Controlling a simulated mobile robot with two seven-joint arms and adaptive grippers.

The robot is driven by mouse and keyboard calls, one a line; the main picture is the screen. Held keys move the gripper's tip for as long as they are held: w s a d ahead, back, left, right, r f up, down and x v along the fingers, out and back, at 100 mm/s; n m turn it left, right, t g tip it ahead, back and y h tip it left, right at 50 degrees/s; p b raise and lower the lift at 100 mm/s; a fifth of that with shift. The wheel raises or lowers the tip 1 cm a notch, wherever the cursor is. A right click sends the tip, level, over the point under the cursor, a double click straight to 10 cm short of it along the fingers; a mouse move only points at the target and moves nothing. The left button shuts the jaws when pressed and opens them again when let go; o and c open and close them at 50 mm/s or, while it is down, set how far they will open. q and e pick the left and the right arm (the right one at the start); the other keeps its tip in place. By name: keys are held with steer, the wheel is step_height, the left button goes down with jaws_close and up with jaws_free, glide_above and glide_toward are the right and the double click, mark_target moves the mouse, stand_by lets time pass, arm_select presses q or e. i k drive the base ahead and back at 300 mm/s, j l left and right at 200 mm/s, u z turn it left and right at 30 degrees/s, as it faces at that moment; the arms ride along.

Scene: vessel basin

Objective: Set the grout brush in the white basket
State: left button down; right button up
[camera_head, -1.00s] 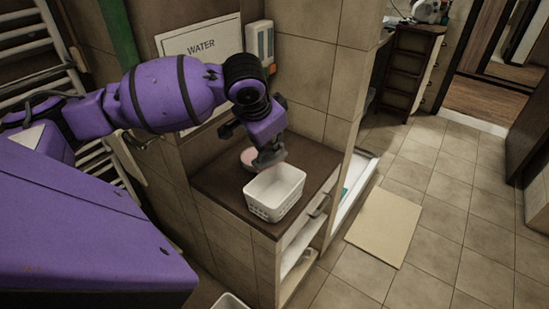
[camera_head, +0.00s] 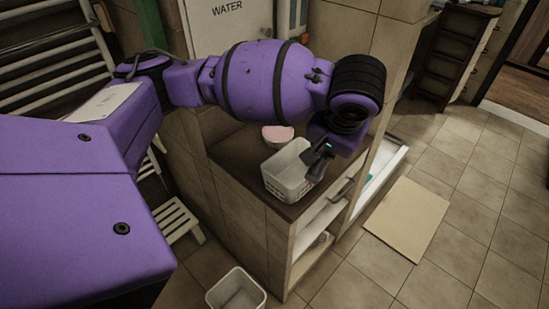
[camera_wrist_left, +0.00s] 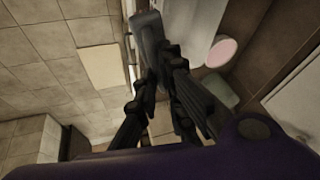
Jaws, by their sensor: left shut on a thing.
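The white basket (camera_head: 284,175) stands upright on the dark counter top, near its front edge. My left gripper (camera_head: 318,163) is at the basket's right side, close to its rim. In the left wrist view its fingers (camera_wrist_left: 160,75) are shut on a grey, blunt-ended thing, which I take to be the grout brush (camera_wrist_left: 148,32). The brush is hard to make out in the head view, where the dark gripper hides most of it. I cannot tell whether the gripper or brush touches the basket. My right gripper is not in view.
A pink-topped bowl (camera_head: 278,135) stands behind the basket on the dark counter (camera_head: 232,160). A white bin (camera_head: 236,289) is on the floor below. Open shelves (camera_head: 311,236) are under the counter. A beige mat (camera_head: 407,221) lies on the tiled floor at the right.

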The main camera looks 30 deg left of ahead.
mark_target(294, 180)
steer(key=l+u, duration=0.1)
steer(key=u, duration=0.35)
steer(key=i+l+u, duration=0.1)
steer(key=u, duration=0.3)
steer(key=l+u, duration=0.1)
steer(key=u, duration=0.35)
steer(key=l+u, duration=0.65)
steer(key=l, duration=0.2)
steer(key=k+l, duration=0.1)
steer(key=l, duration=0.35)
steer(key=k+l+u, duration=0.15)
steer(key=l, duration=0.3)
steer(key=i+l, duration=0.4)
steer(key=l, duration=0.15)
